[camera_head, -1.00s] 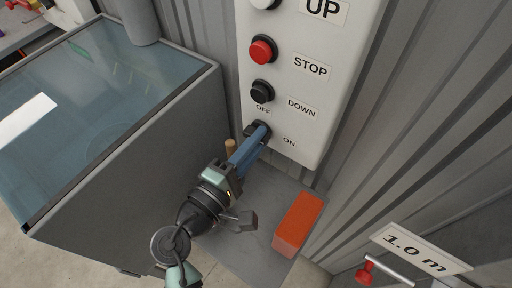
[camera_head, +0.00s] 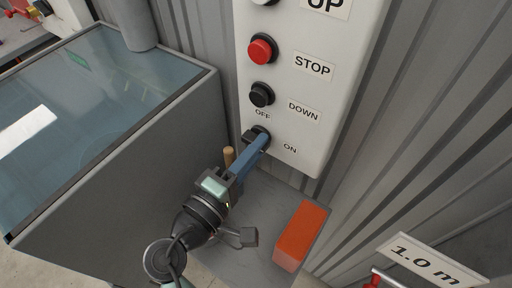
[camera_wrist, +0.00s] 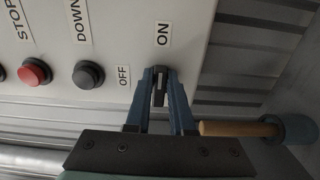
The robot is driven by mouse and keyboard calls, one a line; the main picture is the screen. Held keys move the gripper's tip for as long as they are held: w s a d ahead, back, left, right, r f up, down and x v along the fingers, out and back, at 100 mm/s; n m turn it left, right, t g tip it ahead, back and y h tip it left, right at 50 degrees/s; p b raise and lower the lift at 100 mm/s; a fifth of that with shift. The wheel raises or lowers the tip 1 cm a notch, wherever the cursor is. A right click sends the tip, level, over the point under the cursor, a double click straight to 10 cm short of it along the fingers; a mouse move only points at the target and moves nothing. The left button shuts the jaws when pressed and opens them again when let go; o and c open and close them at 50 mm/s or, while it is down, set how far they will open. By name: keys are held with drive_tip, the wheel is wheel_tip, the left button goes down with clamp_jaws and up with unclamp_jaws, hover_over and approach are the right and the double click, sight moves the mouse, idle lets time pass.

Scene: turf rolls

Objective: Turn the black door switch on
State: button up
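The black door switch (camera_wrist: 159,88) is on the lower end of the white control panel (camera_head: 300,120), between the OFF label (camera_wrist: 123,75) and the ON label (camera_wrist: 163,34). In the wrist view its narrow grip has a pale mark and lines up toward ON. My gripper (camera_wrist: 160,78) has its two blue fingers on either side of the grip, seemingly pressed against it. In the head view my gripper (camera_head: 261,139) reaches the switch from the lower left, and its fingers hide most of it.
Above the switch are a black DOWN button (camera_head: 261,94) and a red STOP button (camera_head: 262,49). A glass-topped grey cabinet (camera_head: 120,150) stands close at left. A wooden handle (camera_wrist: 238,129) is near my fingers. An orange block (camera_head: 300,238) lies below right.

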drive_tip(key=o, duration=0.4)
drive_tip(key=b+v, duration=0.2)
drive_tip(key=v, duration=1.1)
